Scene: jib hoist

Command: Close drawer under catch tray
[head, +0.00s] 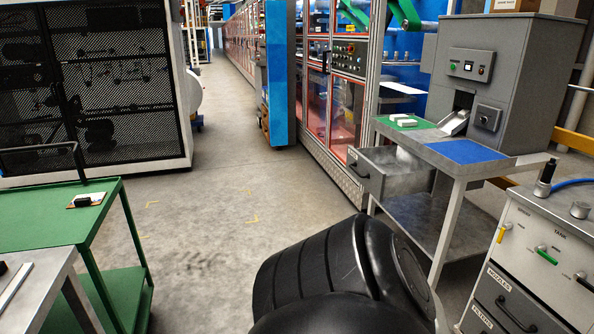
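The grey metal drawer (366,178) hangs under the catch tray (425,151) at the right of the head view. The drawer stands pulled out to the left, and its open inside shows. A dark handle (356,170) is on its front panel. A pale rounded item (411,158) shows at the drawer's inner end, partly hidden by the tray. The tray top carries a green mat, with small white blocks (403,121) on it, and a blue mat (461,151). Neither of my grippers is in view. A black link of my own arm fills the bottom middle, apart from the drawer in the picture.
A grey machine (497,85) with a chute stands behind the tray. A cabinet (541,262) with drawers and valves is at the lower right. A green cart (50,215) is at the left. Concrete floor (200,215) is clear between the cart and drawer.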

